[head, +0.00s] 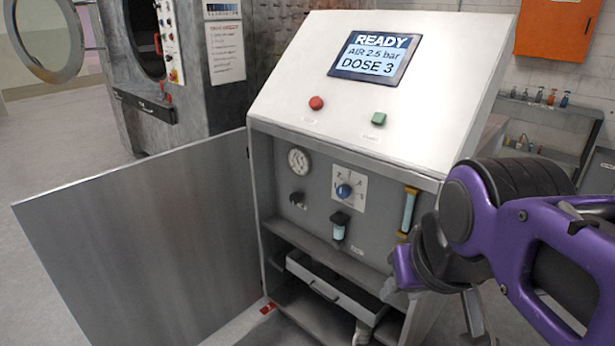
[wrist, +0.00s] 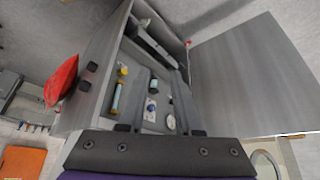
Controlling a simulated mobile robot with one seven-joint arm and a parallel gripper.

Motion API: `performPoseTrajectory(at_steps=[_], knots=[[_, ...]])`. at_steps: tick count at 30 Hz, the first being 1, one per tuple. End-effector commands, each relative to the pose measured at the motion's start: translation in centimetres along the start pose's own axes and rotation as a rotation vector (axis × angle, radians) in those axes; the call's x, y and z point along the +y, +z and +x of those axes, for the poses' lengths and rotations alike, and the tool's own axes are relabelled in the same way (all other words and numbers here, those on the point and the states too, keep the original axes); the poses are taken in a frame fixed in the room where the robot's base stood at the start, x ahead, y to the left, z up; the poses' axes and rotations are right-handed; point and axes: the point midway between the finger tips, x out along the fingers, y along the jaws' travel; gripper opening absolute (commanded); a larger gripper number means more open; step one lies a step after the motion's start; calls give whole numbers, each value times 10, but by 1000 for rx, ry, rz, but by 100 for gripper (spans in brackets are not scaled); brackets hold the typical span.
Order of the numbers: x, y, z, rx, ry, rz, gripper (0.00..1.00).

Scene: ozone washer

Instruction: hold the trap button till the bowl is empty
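The trap bowl (head: 339,228) hangs on the cabinet's inner panel, a small clear cup under a dark cap, with pale blue liquid in it. It also shows in the wrist view (wrist: 154,87). I cannot make out a separate trap button; a small white label (head: 356,250) sits beside the bowl. My gripper (wrist: 160,129) shows two dark fingertips apart with nothing between them. In the head view it is at the lower right, in front of the cabinet and right of the bowl, apart from it and largely hidden by my purple wrist.
The screen (head: 375,54) reads READY, AIR 2.5 bar, DOSE 3. Below it are a red button (head: 316,103) and a green button (head: 379,118). A gauge (head: 298,161), blue knob (head: 344,191) and sight tube (head: 408,211) surround the bowl. The cabinet door (head: 140,250) stands open left.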

Motion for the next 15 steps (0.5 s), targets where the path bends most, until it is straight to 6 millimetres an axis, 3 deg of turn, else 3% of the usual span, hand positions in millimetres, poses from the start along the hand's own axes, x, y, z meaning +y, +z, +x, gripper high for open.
performPoseTrajectory(at_steps=[1,5,15], knots=[[0,0,0,0,0,0,22],[0,0,0,0,0,0,0],[0,0,0,0,0,0,0]])
